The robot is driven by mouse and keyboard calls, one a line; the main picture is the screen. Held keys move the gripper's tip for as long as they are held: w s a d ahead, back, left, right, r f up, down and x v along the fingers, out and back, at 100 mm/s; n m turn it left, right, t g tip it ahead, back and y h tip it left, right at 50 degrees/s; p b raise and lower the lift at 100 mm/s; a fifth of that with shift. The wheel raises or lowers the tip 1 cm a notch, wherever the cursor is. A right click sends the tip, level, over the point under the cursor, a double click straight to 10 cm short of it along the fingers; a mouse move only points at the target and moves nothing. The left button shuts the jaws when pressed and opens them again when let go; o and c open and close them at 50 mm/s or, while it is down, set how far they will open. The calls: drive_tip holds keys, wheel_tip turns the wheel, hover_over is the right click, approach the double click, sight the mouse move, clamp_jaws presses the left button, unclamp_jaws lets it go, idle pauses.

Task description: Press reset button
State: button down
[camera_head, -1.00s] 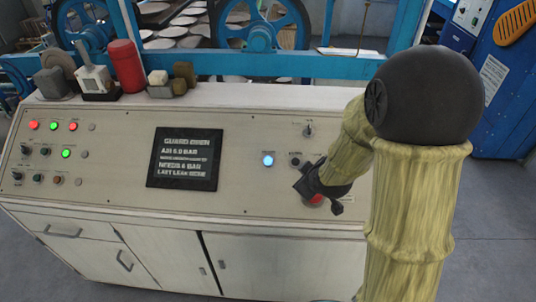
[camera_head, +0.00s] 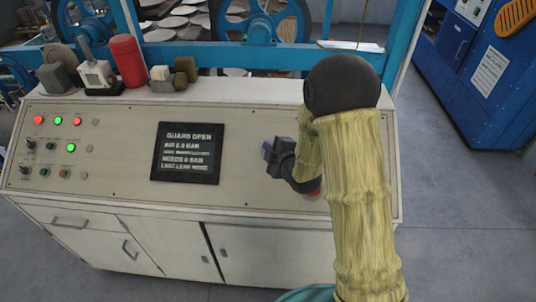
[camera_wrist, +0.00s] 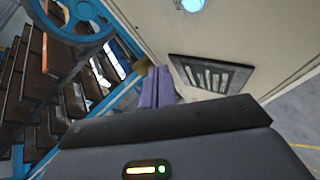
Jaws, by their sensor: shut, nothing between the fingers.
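The sloped control panel (camera_head: 120,185) carries several lit buttons and a dark screen (camera_head: 187,153). No label reading "reset" can be made out. A blue-white lit button (camera_wrist: 192,5) shows at the top edge of the wrist view; in the head view my gripper hides it. My gripper (camera_head: 268,151) is over the panel, right of the screen, shut and empty. Its fingers also show in the wrist view (camera_wrist: 158,87), apart in the picture from the lit button. A red button (camera_head: 315,191) is partly hidden behind my arm. Contact with the panel cannot be told.
Red lit buttons (camera_head: 38,120) and green ones (camera_head: 58,121) sit at the panel's left. A red cylinder (camera_head: 127,61) and small devices stand on the ledge behind. A blue machine frame (camera_head: 220,55) rises beyond. Open floor (camera_head: 455,215) lies to the right.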

drive_tip(key=w+f+b, duration=0.1)
drive_tip(key=f, duration=0.1)
drive_tip(key=w+f+b, duration=0.1)
drive_tip(key=f, duration=0.1)
drive_tip(key=w+f+b, duration=0.1)
drive_tip(key=f, duration=0.1)
drive_tip(key=shift+w+d+f, duration=0.1)
drive_tip(key=shift+w+f, duration=0.05)
drive_tip(key=shift+w, duration=0.05)
drive_tip(key=shift+w+f+b, duration=0.4)
drive_tip(key=shift+f+b, duration=0.1)
drive_tip(key=shift+f, duration=0.15)
idle(1.5)
drive_tip(key=shift+w+f+b, duration=0.2)
drive_tip(key=shift+f+b, duration=0.05)
drive_tip(key=shift+b, duration=0.4)
drive_tip(key=shift+w+f+b, duration=0.2)
drive_tip(key=shift+f+b, duration=0.1)
drive_tip(key=shift+b, duration=0.15)
idle(0.5)
idle(0.4)
drive_tip(key=shift+s+r, duration=0.4)
drive_tip(key=shift+r, duration=0.3)
